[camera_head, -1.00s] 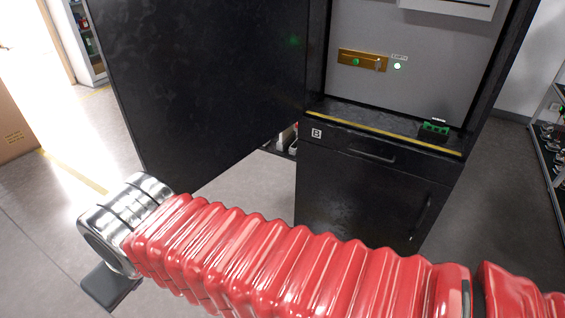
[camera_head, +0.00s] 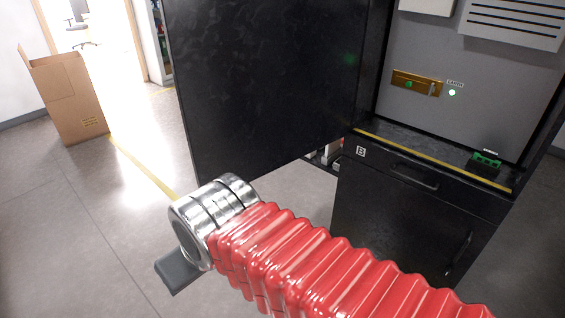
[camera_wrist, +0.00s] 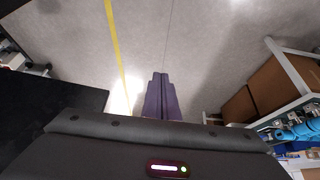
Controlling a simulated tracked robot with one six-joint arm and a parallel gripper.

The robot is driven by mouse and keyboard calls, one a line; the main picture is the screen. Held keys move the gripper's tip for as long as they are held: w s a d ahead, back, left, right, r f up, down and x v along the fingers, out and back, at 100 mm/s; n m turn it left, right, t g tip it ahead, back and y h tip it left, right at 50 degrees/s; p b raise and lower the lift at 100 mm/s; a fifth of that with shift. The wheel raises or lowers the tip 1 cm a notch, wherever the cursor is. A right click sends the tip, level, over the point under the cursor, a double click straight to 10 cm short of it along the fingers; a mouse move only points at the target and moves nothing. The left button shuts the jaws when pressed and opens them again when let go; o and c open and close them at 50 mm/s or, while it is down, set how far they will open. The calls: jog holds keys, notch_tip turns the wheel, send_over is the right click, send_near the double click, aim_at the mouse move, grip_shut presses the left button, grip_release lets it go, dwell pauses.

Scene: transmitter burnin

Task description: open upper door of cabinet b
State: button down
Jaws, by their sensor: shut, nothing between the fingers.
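Cabinet B (camera_head: 400,204) stands at the right in the head view, with a "B" label on its front. Its upper door (camera_head: 265,85) is a large black panel swung wide open to the left, and the grey interior (camera_head: 450,55) shows. My red-sleeved arm reaches in from the lower right to a chrome wrist in front of the door's lower edge. In the head view only a dark part of my gripper shows below the wrist. In the wrist view my gripper (camera_wrist: 161,82) is shut and empty over bare floor. A black surface at the left there may be the door.
A brass plate (camera_head: 416,83) and a green terminal block (camera_head: 486,161) are inside the cabinet. A cardboard box (camera_head: 68,95) stands at the far left. The wrist view shows a shelf (camera_wrist: 296,90) with boxes at right.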

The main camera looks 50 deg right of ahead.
jog(key=w+d+r+m+g+y, duration=0.1)
jog(key=w+d+r+g+y, duration=0.2)
jog(key=d+r, duration=0.95)
jog(key=s+d+r+n+t+h, duration=0.1)
jog(key=s+d, duration=0.1)
jog(key=d, duration=0.5)
jog(key=s+d+r+n+h, duration=0.1)
jog(key=s+d+r+n, duration=0.1)
jog(key=d, duration=0.6)
jog(key=shift+s+d+t, duration=0.3)
jog(key=shift+s+t, duration=0.1)
jog(key=shift+s, duration=0.1)
jog(key=shift+f, duration=0.15)
jog(key=w+a+f, duration=0.1)
jog(key=w+f, duration=0.6)
jog(key=f, duration=0.2)
jog(key=shift+w+a, duration=0.2)
jog(key=shift+w, duration=0.05)
